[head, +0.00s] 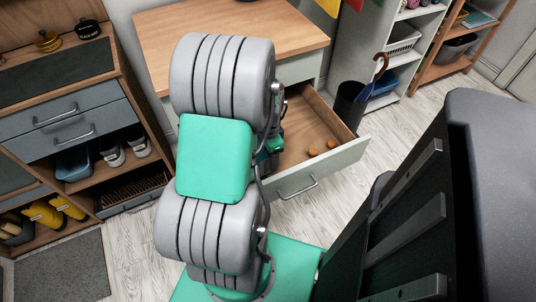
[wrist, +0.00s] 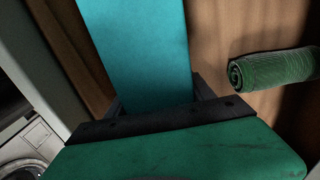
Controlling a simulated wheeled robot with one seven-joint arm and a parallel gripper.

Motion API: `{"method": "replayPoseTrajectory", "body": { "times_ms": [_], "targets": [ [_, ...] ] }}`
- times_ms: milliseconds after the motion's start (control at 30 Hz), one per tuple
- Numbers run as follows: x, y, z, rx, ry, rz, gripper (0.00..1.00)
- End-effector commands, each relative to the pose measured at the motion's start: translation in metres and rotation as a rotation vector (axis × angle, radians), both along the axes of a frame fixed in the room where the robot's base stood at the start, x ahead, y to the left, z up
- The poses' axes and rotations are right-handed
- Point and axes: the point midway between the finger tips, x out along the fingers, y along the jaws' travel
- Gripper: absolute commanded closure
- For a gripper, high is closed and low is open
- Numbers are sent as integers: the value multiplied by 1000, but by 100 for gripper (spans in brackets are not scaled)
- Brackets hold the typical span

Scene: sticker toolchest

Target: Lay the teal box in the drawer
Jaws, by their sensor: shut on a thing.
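The teal box (wrist: 140,45) fills the upper middle of the wrist view, its far end cut off by the top edge. My gripper (wrist: 158,100) is shut on its near end, with dark fingers at either side. The drawer (head: 325,176) is pulled out below the wooden-topped chest in the head view. Brown wood, apparently the drawer floor (wrist: 220,30), lies behind the box in the wrist view. I cannot tell whether the box touches it. In the head view my arm hides the box, the gripper and the drawer's left part.
A green roll (wrist: 275,68) lies on the wood right of the box. The drawer's pale wall (wrist: 48,65) is at left. A dark bin with an umbrella (head: 350,105) stands right of the chest (head: 290,30).

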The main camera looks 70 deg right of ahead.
Motion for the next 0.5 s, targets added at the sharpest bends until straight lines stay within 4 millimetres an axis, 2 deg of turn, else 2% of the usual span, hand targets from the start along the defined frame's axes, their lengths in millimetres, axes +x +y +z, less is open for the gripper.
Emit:
{"method": "replayPoseTrajectory", "body": {
  "times_ms": [500],
  "targets": [
    [0, 0, -5, 0, 0, 0, 100]
  ]
}}
